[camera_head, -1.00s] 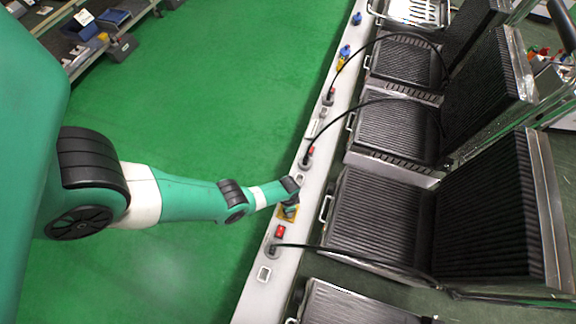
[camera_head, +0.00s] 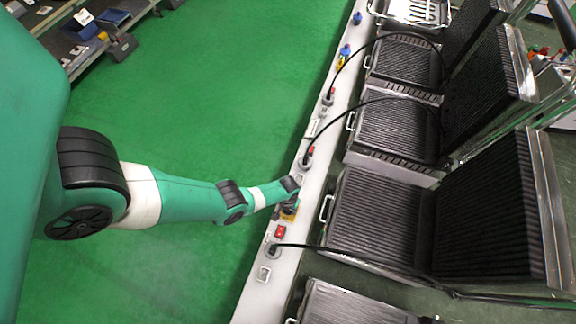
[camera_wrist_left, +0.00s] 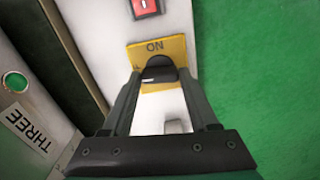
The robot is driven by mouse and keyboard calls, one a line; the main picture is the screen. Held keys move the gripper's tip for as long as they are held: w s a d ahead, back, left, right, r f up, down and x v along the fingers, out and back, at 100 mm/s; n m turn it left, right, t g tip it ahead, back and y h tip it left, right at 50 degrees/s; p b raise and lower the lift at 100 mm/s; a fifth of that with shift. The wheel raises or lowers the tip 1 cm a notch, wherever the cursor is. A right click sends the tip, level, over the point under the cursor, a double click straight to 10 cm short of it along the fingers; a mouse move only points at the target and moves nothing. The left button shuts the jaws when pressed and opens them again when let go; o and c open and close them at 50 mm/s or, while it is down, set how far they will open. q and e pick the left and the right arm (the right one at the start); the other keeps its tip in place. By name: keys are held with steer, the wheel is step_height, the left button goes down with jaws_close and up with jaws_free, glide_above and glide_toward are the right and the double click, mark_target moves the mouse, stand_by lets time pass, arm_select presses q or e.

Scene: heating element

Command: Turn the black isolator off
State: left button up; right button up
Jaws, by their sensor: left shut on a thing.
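The black isolator knob (camera_wrist_left: 158,68) sits on a yellow square plate (camera_wrist_left: 178,50) with the lettering ON beside the knob, in the left wrist view. In the head view the yellow plate (camera_head: 288,217) shows partly on the white rail, with the knob mostly hidden by my wrist. My left gripper (camera_wrist_left: 160,76) has one finger on each side of the knob and is shut on it. In the head view my left gripper (camera_head: 290,207) is at the plate, coming in from the left. My right gripper is not in view.
A red switch (camera_head: 280,231) is beside the plate on the white rail (camera_head: 250,297). Black cables run from sockets on the rail to ribbed grills (camera_head: 375,215) at the right. A panel with a green button (camera_wrist_left: 15,81) and the word THREE is near.

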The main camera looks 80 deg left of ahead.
arm_select(q)
steer(key=shift+n, duration=0.6)
steer(key=o, duration=1.4)
step_height(320, 180, up, 12)
steer(key=p, duration=1.1)
steer(key=shift+f+p, duration=0.15)
steer(key=shift+p, duration=0.25)
steer(key=shift+f, duration=0.1)
